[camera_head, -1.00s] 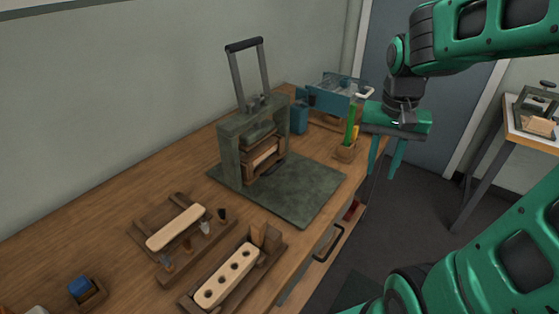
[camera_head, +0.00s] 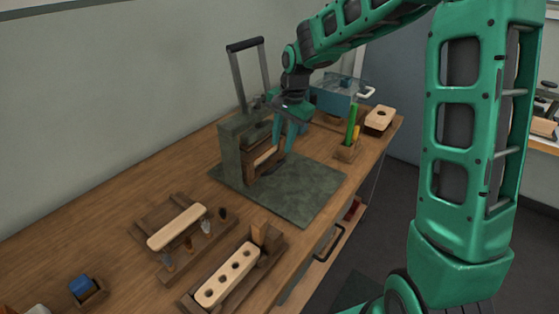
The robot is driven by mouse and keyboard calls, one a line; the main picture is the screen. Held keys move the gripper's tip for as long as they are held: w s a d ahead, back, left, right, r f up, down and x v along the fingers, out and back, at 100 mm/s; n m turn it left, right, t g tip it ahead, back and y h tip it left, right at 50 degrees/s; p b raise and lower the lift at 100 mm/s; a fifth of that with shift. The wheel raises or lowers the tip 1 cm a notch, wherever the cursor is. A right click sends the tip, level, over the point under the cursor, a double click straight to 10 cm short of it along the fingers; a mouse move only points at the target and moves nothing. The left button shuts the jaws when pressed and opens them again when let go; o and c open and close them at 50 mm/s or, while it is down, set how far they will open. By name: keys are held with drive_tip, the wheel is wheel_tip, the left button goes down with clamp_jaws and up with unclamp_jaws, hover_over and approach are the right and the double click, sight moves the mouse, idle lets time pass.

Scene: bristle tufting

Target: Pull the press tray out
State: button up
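The press (camera_head: 232,152) is a dark grey-green frame with a tall U-shaped lever handle (camera_head: 262,75), standing on a flat plate. The press tray (camera_head: 251,172) is a brown wooden tray inside the press opening, with a pale wooden block (camera_head: 265,158) in it. My gripper (camera_head: 284,149) points down just in front of the press opening, at its right side. Its two teal fingers look apart, with nothing seen between them. I cannot tell whether a finger touches the tray. The gripper hides part of the press's right side.
The plate (camera_head: 310,187) is clear in front of the press. A blue machine (camera_head: 333,101) and a small holder (camera_head: 347,152) with green and yellow pieces stand behind. A pale holed block (camera_head: 379,119) lies at the far right. Wooden fixtures (camera_head: 186,232) fill the near bench.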

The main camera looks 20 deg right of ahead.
sight(278, 165)
drive_tip(key=f, duration=0.2)
drive_tip(key=w+f, duration=0.1)
drive_tip(key=f, duration=0.5)
drive_tip(key=shift+w+a+f, duration=0.15)
drive_tip(key=shift+a, duration=0.25)
clamp_jaws()
drive_tip(key=shift+d, duration=0.1)
